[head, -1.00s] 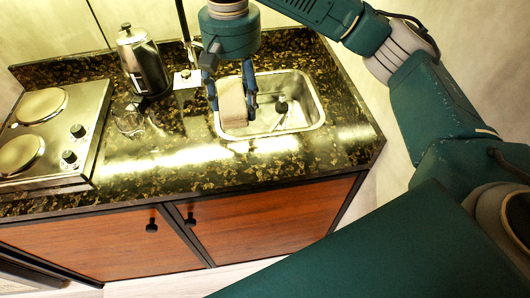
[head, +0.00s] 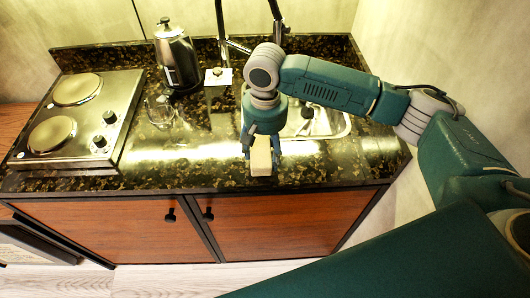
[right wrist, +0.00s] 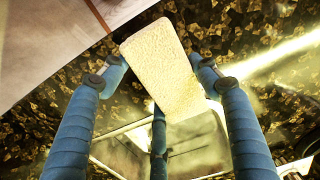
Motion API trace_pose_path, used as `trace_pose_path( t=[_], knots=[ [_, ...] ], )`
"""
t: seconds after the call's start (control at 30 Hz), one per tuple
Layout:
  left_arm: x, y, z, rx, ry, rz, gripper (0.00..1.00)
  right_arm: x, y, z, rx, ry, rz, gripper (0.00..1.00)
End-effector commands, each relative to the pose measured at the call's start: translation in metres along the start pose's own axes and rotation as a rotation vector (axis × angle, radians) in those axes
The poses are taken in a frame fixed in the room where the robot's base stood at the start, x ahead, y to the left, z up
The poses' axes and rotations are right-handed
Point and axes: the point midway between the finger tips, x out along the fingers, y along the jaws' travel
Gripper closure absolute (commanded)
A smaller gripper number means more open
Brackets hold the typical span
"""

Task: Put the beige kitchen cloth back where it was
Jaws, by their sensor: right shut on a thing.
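The beige kitchen cloth (head: 261,157) is a small folded block near the front edge of the dark counter, in front of the sink (head: 336,124). My right gripper (head: 262,150) points down and is shut on it. In the right wrist view the cloth (right wrist: 165,68) sits between the blue fingers (right wrist: 160,85). I cannot tell whether the cloth touches the counter. My arm hides much of the sink. My left gripper is not in view.
A two-plate hob (head: 78,118) is at the left of the counter. A metal kettle (head: 178,58), a clear glass (head: 160,110) and a small white card (head: 218,77) stand toward the back. The counter (head: 190,165) front is clear. Wooden cabinet doors (head: 110,228) are below.

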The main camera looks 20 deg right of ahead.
Motion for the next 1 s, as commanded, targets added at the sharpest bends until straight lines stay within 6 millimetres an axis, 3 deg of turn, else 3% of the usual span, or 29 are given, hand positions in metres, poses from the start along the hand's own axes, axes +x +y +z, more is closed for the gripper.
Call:
trace_pose_path(
  t=[0.13, 0.5, 0.53, 0.6, 1.0],
  knots=[
    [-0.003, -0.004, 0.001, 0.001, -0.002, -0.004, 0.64, 0.015, 0.000, 0.000, -0.001, 0.001, 0.000, 0.60],
    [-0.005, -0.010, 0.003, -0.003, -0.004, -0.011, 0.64, 0.018, 0.000, 0.000, -0.001, 0.000, -0.001, 0.60],
    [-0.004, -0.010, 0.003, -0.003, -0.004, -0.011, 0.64, 0.018, 0.000, 0.000, -0.002, 0.001, -0.001, 0.35],
    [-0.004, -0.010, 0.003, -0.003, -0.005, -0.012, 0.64, 0.018, 0.000, 0.000, -0.002, 0.001, -0.001, 0.21],
    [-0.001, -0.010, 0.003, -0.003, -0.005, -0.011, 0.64, 0.013, -0.001, -0.001, -0.001, 0.003, -0.002, 0.20]
  ],
)
